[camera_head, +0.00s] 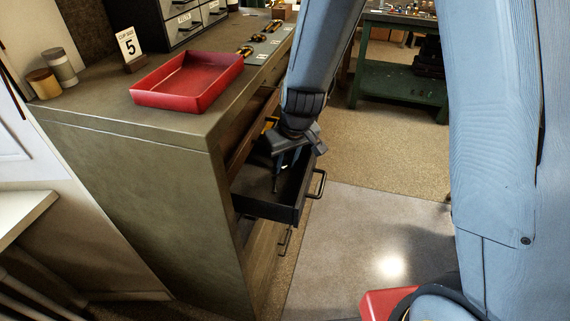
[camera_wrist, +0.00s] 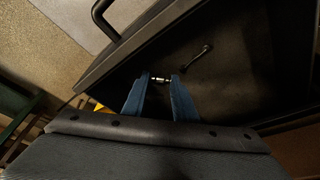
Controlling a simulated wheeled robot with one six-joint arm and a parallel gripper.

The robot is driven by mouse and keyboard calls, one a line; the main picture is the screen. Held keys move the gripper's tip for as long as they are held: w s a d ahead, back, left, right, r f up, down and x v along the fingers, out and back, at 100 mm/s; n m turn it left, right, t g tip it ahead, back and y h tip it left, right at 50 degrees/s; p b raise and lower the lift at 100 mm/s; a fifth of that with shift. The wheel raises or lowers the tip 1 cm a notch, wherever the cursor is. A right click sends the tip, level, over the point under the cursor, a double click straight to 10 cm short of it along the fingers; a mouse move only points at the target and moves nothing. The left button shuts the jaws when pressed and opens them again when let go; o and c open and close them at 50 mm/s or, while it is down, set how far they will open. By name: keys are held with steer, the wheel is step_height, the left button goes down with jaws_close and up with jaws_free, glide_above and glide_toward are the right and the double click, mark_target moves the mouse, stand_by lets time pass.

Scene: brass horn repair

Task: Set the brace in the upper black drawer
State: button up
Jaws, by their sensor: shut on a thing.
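The black drawer (camera_head: 265,207) is pulled out of the front of the olive cabinet. In the wrist view its dark floor (camera_wrist: 240,85) and a side wall show. My gripper (camera_head: 280,172) reaches down into the drawer from above. In the wrist view, the two blue fingers of my gripper (camera_wrist: 160,81) are closed on a small shiny metal piece, apparently the brace (camera_wrist: 160,79). It is held crosswise between the fingertips, over the drawer floor. Whether it touches the floor I cannot tell. A second small rod-like metal piece (camera_wrist: 198,60) shows just beyond the fingertips in the drawer.
The drawer handle (camera_head: 319,184) sticks out to the right. More handles show below. A green bench (camera_head: 400,85) stands behind; the floor between is clear.

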steer(key=shift+f, duration=0.15)
steer(key=o, duration=1)
steer(key=shift+r, duration=0.3)
steer(key=v, duration=1.1)
steer(key=s+d+f+m+g, duration=0.1)
steer(key=s+d+m, duration=0.1)
steer(key=s+d, duration=0.4)
steer(key=s+d+f+m+h, duration=0.1)
steer(key=s+d+m, duration=0.2)
steer(key=s+d, duration=0.3)
steer(key=shift+d+f+g+b, duration=0.3)
steer(key=shift+d+f+g, duration=0.1)
steer(key=shift+d, duration=0.65)
